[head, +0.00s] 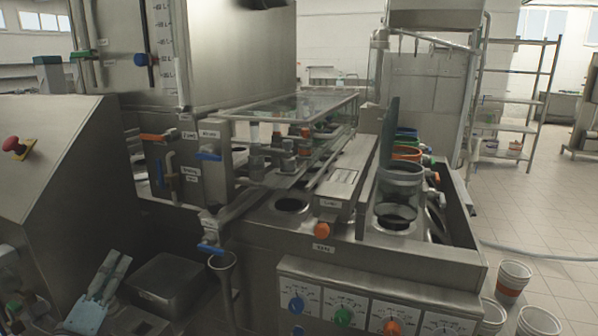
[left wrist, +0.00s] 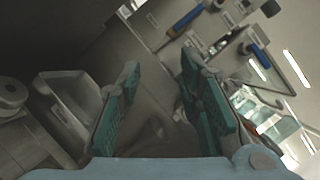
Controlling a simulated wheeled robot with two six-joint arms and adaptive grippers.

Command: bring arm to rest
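My left gripper (head: 104,280) is at the lower left of the head view, low beside the sloped steel cabinet, partly cut off by the picture edge. In the left wrist view my left gripper (left wrist: 160,90) has its two green-padded fingers spread apart, with nothing between them. My right gripper is in neither view.
The steel cup-filling machine (head: 350,255) takes up the middle, with blue, green and orange knobs in front. A sloped cabinet (head: 50,170) with a red button (head: 14,145) stands at left.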

